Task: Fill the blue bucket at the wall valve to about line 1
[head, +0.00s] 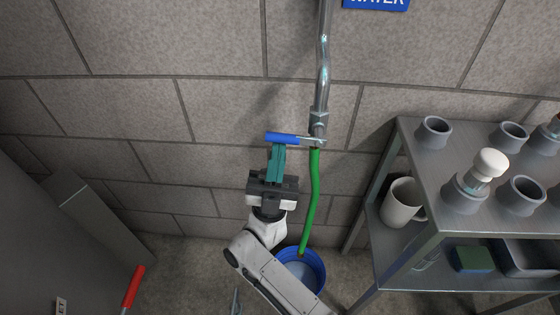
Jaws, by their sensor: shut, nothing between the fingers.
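The wall valve (317,139) sits at the lower end of a vertical metal pipe. Its blue lever (283,138) points left, across the pipe. A green hose (314,195) hangs from the valve down into the blue bucket (322,273) on the floor. My arm hides the bucket's lower left part. The inside looks pale; I cannot make out the lines or the water level. My gripper (277,150) is shut and empty, its teal fingers upright with their tips right at the lever's underside. I cannot tell whether they touch it.
A metal shelf rack (408,222) stands at the right, with several grey cup holders, a white-capped bottle (488,167) and a white mug (400,199). A red handle (133,286) is at the lower left, near a grey cabinet (50,250). A blue water sign (376,3) hangs above.

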